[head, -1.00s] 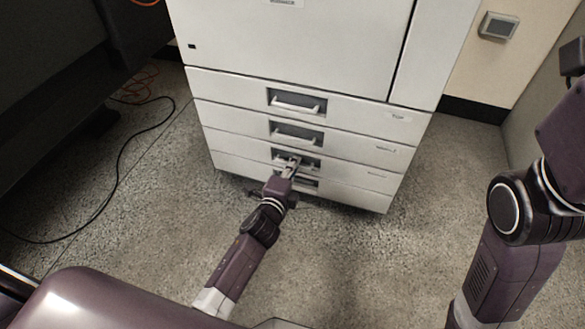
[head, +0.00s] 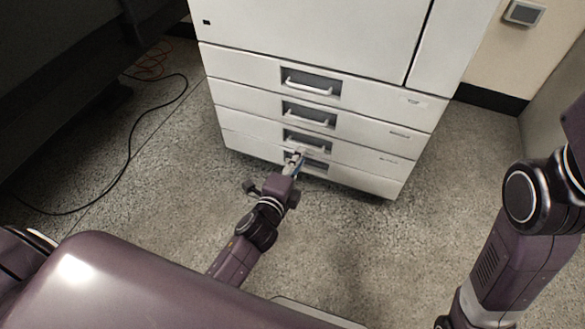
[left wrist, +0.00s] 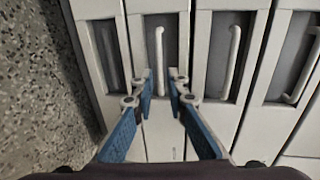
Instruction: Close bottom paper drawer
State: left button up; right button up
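The bottom paper drawer (head: 352,179) is the lowest white front on the cabinet, and it looks about flush with the drawers above. My left gripper (head: 297,158) is in front of the lower drawers and partly hides the bottom drawer's dark handle recess. In the left wrist view the bottom drawer (left wrist: 93,12) is the leftmost strip beside the floor. My right gripper is out of view.
The white cabinet (head: 320,30) has further drawers with handles above, including the top drawer (head: 375,97). A black cable (head: 133,150) lies on the floor at left. Speckled floor (head: 370,250) in front of the cabinet is clear.

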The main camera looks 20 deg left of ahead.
pick_arm(q)
jog(key=shift+v, duration=2.7)
